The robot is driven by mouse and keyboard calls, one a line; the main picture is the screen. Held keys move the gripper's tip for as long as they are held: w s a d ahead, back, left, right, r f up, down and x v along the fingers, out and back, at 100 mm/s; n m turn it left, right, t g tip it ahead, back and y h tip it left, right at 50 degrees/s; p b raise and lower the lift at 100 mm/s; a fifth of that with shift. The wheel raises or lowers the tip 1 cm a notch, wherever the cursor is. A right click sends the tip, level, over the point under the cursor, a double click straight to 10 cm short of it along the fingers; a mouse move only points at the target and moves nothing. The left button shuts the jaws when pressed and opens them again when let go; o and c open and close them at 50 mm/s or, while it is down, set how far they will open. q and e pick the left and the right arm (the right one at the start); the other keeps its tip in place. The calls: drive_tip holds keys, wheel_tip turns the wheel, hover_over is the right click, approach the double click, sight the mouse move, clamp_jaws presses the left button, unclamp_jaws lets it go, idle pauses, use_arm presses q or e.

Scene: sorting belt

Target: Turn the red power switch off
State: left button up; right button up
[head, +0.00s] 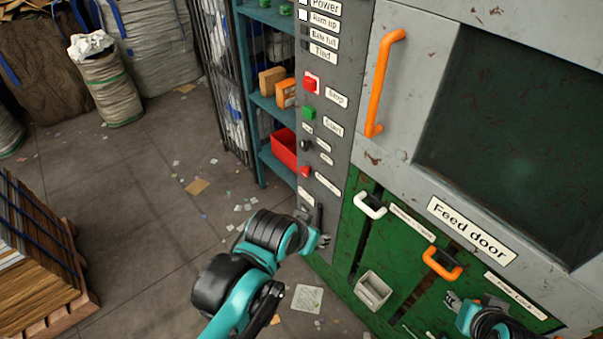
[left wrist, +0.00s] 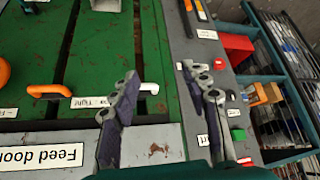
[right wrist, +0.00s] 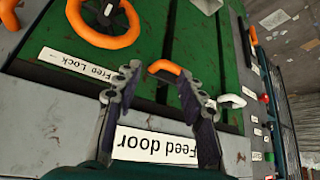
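A grey control panel (head: 345,130) carries a red Stop button (head: 311,84), a green Start button (head: 309,113), a small black knob (head: 306,145) and a red control (head: 305,171) with an unreadable label. A dark upright part (head: 319,216) sits at the panel's bottom. I cannot tell which control is the power switch. The red control also shows in the left wrist view (left wrist: 219,63), beyond one finger. My left gripper (head: 325,241) is open and empty, near the lower panel. My right gripper (head: 468,304) is open and empty before the green doors.
An orange handle (right wrist: 166,68) and an orange handwheel (right wrist: 103,22) are near my right gripper. The Feed door label (head: 471,230), a white handle (head: 370,205) and a grey box (head: 372,291) are on the machine. Blue shelves (head: 272,105) stand left of the panel.

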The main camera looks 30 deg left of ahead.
use_arm(q)
drive_tip(key=shift+o, duration=0.3)
drive_tip(key=w+a+f+m+h+b, duration=0.1)
drive_tip(key=w+a+h, duration=0.1)
drive_tip(key=w, duration=0.9)
drive_tip(key=shift+a+f, duration=0.35)
drive_tip(key=shift+a, duration=0.05)
drive_tip(key=m+t+h+b, duration=0.3)
drive_tip(key=t+b, duration=0.1)
drive_tip(key=t, duration=0.2)
approach(303, 171)
drive_tip(key=w, duration=0.2)
drive_tip(key=x, duration=0.2)
drive_tip(key=b+x, duration=0.1)
drive_tip(key=x, duration=0.1)
drive_tip(key=f+x, duration=0.1)
drive_tip(key=x, duration=0.1)
drive_tip(key=shift+s+d+f+b, duration=0.15)
drive_tip(key=shift+s+d+b, duration=0.05)
drive_tip(key=shift+b, duration=0.1)
drive_tip(key=shift+w+d+f, duration=0.15)
drive_tip(key=shift+w+d, duration=0.05)
drive_tip(key=shift+w, duration=0.4)
drive_tip(key=shift+g, duration=0.3)
drive_tip(key=c, duration=1.1)
